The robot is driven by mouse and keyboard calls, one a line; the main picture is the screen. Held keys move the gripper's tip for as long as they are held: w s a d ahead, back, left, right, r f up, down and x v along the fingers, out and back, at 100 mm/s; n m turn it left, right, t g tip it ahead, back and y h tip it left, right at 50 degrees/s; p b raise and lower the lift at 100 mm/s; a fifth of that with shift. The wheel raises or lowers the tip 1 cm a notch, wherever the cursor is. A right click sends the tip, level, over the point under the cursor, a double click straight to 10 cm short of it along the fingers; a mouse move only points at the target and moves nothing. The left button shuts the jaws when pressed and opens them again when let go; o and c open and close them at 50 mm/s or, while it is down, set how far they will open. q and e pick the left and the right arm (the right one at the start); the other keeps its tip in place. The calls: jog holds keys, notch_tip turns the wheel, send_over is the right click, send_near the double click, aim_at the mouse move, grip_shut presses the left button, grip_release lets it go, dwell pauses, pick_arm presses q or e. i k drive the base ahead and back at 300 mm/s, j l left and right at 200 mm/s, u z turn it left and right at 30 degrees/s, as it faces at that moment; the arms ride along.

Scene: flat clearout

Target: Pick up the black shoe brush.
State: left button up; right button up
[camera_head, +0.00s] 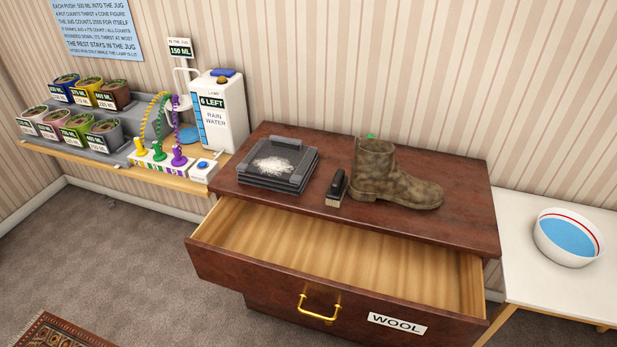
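The black shoe brush (338,187) stands on the dark red-brown top of the drawer cabinet (451,226). It has a black handle on top and pale bristles at its near end. A muddy brown boot (392,180) is just to its right, very close to it; I cannot tell whether they touch. A dark grey square tray (249,184) with white powder or crumbs on it lies to the left of the brush. Neither of my grippers shows in the head view.
The open, empty-looking drawer (340,254) juts out in front, labelled WOOL, with a brass handle (318,308). A white table (518,226) with a bowl (568,238) stands right. A shelf at left holds plant pots, coloured hoses and a rain water jug (222,112).

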aim_at(334, 195)
jog(key=i+j, duration=0.1)
jog(key=j, duration=0.35)
jog(key=i+j, duration=0.1)
jog(key=j, duration=0.3)
jog(key=i+j, duration=0.1)
jog(key=j, duration=0.35)
jog(key=i+j, duration=0.1)
jog(key=j, duration=0.3)
